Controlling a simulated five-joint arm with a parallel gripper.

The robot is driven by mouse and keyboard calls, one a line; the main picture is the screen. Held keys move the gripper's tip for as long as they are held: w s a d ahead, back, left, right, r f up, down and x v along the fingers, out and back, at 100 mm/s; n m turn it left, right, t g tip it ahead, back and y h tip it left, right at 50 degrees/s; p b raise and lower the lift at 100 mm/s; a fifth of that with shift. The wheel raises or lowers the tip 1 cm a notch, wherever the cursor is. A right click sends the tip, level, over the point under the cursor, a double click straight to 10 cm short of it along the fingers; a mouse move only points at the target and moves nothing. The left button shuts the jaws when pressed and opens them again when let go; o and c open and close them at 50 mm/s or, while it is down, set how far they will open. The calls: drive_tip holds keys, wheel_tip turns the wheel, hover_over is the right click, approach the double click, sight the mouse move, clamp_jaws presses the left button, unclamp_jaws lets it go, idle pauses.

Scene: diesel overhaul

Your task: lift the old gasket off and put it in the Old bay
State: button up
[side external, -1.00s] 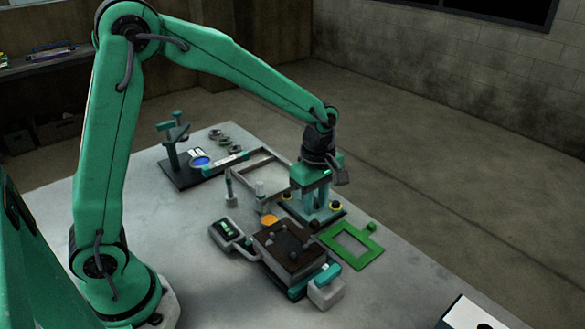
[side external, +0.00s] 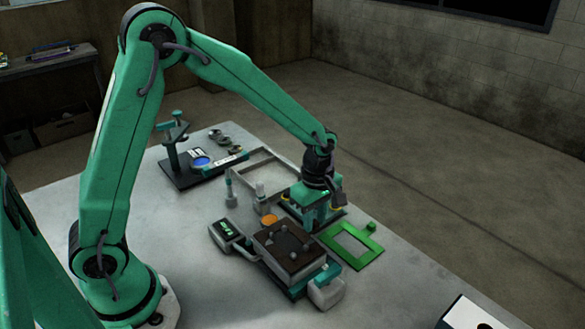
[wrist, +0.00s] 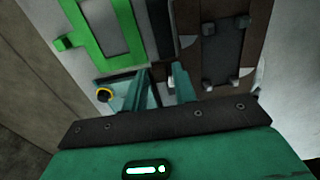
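The brown engine block (side external: 283,238) sits at the front of the table. A dark, flat plate with several small grey posts lies on it, and it also shows in the wrist view (wrist: 222,45). This dark layer looks like the old gasket, but I cannot tell it surely from the block top. My gripper (side external: 312,212) points down behind the block, low over a dark base with yellow-ringed knobs. In the wrist view its two fingers (wrist: 160,78) are apart, with no held part visible between them. I can read no Old label on any bay.
A green rectangular frame (side external: 335,238) with a small green block lies right of the gripper. An empty grey frame tray (side external: 262,168) is behind. A black stand (side external: 180,165), a small display box (side external: 226,233) and a grey block (side external: 327,290) stand around. The table's front left is clear.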

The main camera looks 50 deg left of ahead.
clamp_jaws()
drive_tip(key=shift+r, duration=0.1)
drive_tip(key=shift+r, duration=0.85)
wheel_tip(320, 180, up, 2)
drive_tip(key=shift+r, duration=0.25)
drive_tip(key=s+d+r, duration=0.6)
drive_tip(key=s+d, duration=0.1)
drive_tip(key=d, duration=0.2)
drive_tip(key=shift+s+r, duration=0.3)
drive_tip(key=shift+a, duration=0.1)
